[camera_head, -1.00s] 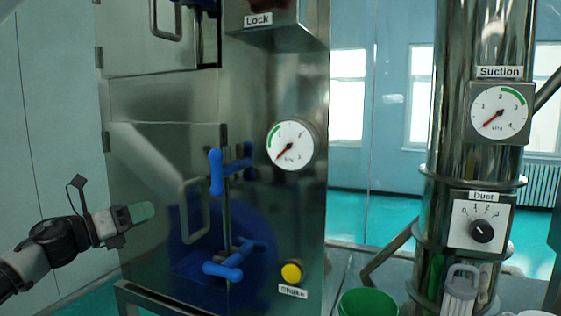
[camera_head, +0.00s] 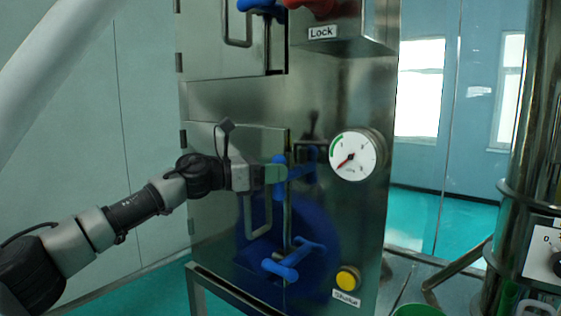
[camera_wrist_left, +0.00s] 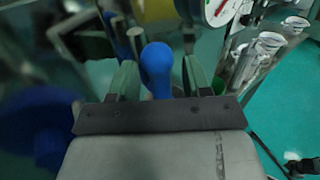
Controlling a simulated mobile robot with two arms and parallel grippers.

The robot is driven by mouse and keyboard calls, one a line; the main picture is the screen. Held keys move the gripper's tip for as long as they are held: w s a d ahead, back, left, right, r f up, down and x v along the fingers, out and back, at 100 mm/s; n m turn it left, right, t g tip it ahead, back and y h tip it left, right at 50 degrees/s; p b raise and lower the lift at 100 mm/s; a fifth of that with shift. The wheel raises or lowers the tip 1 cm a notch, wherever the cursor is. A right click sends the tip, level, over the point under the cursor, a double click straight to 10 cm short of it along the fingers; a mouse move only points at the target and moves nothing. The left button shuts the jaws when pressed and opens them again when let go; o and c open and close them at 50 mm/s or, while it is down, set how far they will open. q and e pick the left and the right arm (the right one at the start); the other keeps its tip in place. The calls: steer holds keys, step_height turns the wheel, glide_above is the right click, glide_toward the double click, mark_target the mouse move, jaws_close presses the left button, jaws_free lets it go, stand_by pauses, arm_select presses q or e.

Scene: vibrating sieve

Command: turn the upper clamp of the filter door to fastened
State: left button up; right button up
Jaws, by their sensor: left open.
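The upper clamp (camera_head: 306,167) of the filter door (camera_head: 225,145) is a blue T-handle at the door's right edge, left of the round gauge. My left gripper (camera_head: 275,174) is at this clamp, coming from the left, and hides part of its crossbar. In the left wrist view, the rounded end of a blue handle (camera_wrist_left: 157,68) stands between the two green fingers of the open left gripper (camera_wrist_left: 160,84). Whether the fingers touch it I cannot tell. The lower clamp (camera_head: 291,262) is a similar blue handle below. My right gripper is not in view.
A pale door handle (camera_head: 257,215) sits below my gripper. The gauge (camera_head: 354,156) and yellow button (camera_head: 348,278) are on the cabinet to the right. A red part (camera_head: 312,6) and another blue handle (camera_head: 262,5) are at the top. Left of the cabinet is open floor.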

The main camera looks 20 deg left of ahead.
arm_select(q)
steer(key=shift+w+d, duration=0.45)
steer(key=shift+d, duration=0.05)
steer(key=c, duration=0.9)
steer(key=shift+f, duration=0.1)
